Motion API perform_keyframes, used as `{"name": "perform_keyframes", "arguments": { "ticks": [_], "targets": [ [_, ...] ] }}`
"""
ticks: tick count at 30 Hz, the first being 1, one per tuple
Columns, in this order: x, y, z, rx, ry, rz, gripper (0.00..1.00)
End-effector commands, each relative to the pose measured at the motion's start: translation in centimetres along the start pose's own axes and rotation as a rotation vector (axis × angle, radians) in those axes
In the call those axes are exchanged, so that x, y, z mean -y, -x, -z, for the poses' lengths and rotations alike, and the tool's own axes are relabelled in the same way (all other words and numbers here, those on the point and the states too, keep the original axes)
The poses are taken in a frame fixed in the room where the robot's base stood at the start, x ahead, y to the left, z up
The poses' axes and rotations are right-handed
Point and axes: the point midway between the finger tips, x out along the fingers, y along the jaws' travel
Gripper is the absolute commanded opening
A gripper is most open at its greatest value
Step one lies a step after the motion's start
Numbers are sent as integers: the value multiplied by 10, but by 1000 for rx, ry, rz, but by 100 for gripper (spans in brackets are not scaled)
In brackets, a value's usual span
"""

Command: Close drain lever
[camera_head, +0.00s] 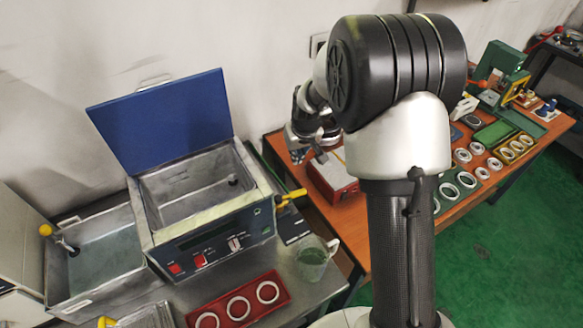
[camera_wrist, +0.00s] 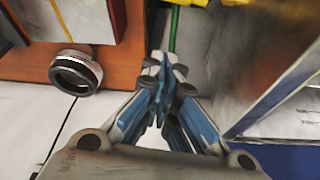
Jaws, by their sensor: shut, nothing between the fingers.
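A yellow drain lever (camera_head: 292,196) sticks out from the right side of the blue-fronted cleaning tank (camera_head: 215,245). A yellow part that looks like this lever (camera_wrist: 195,4) shows at the top edge of the wrist view, partly cut off. My gripper (camera_head: 299,157) is above and behind the lever in the head view, near the tank's right rear. In the wrist view my gripper (camera_wrist: 163,72) has its blue fingers together with nothing between them, apart from the yellow part. The lever's pivot is hard to make out.
The blue lid (camera_head: 165,118) stands open. A glass mug (camera_head: 313,258) and a red tray of rings (camera_head: 240,302) are in front. A red box (camera_head: 333,180) stands on the wooden table (camera_head: 375,245). A dark ring (camera_wrist: 75,72) lies left of my fingers.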

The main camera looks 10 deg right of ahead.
Motion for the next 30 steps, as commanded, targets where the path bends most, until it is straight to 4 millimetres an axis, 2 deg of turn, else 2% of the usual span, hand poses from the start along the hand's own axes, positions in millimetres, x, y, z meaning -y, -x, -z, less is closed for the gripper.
{"name": "perform_keyframes", "arguments": {
  "ticks": [12, 16, 20, 30],
  "targets": [
    [0, -6, 0, 0, 1, 0, 0],
    [0, -15, 0, 2, 2, 0, 0],
    [0, -37, -1, 3, 2, 0, 0],
    [0, -110, -1, 2, 2, 0, 0]
  ]
}}
